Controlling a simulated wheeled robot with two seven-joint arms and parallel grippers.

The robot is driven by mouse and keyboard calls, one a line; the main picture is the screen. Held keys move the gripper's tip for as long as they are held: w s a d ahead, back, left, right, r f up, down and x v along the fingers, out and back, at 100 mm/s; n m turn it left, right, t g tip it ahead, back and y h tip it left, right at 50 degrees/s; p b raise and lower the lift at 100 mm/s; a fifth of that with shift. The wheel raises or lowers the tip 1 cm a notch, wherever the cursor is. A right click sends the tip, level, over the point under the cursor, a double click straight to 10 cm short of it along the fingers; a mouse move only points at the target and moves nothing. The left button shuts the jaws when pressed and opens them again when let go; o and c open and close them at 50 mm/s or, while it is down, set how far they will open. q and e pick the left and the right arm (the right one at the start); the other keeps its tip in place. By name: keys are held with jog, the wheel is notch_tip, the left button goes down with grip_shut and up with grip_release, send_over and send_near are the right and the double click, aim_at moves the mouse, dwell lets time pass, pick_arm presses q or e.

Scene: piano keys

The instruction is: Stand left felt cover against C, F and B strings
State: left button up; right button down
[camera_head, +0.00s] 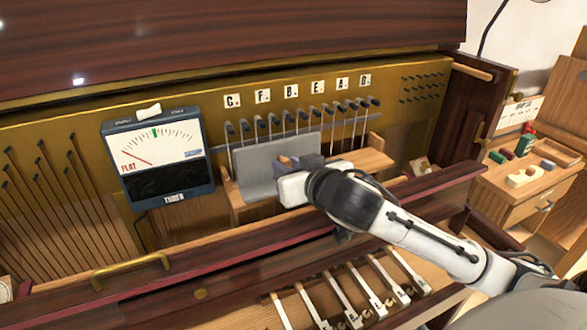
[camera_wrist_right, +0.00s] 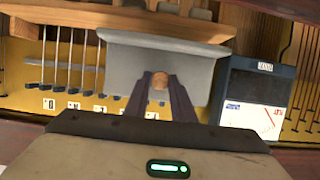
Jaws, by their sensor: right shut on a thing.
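The grey felt cover (camera_head: 256,163) is an upright panel with a bent lower lip. It stands in front of the left part of the string row (camera_head: 335,118), below the C (camera_head: 233,101), F (camera_head: 262,96) and B (camera_head: 291,91) labels. Whether it touches the strings I cannot tell. My right gripper (camera_head: 290,162) is shut on the cover's small wooden knob. The wrist view shows the cover (camera_wrist_right: 135,62) upside down, with the dark fingers (camera_wrist_right: 161,88) on both sides of the knob (camera_wrist_right: 160,80). My left gripper is not in view.
A tuner (camera_head: 162,150) with a dial stands just left of the cover. A wooden shelf (camera_head: 365,161) runs below the strings. A dark rail (camera_head: 250,249) crosses in front, with keys below it. A side desk (camera_head: 535,180) with small items stands at the right.

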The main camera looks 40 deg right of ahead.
jog(key=x, duration=0.4)
jog(key=shift+w+r, duration=0.1)
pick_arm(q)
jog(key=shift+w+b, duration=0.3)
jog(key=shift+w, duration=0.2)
pick_arm(e)
jog(key=shift+f, duration=0.65)
pick_arm(q)
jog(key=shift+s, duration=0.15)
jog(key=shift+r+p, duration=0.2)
jog(key=shift+p, duration=0.1)
pick_arm(e)
jog(key=shift+w+d+f, duration=0.1)
jog(key=shift+w+d, duration=0.1)
jog(key=shift+w, duration=0.6)
jog(key=shift+w+d, duration=0.2)
jog(key=shift+w, duration=0.65)
jog(key=c, duration=1.4)
grip_release()
jog(key=shift+c, duration=0.2)
jog(key=shift+s, duration=0.1)
jog(key=v, duration=0.8)
jog(key=shift+s+f, duration=0.25)
jog(key=shift+f, duration=0.15)
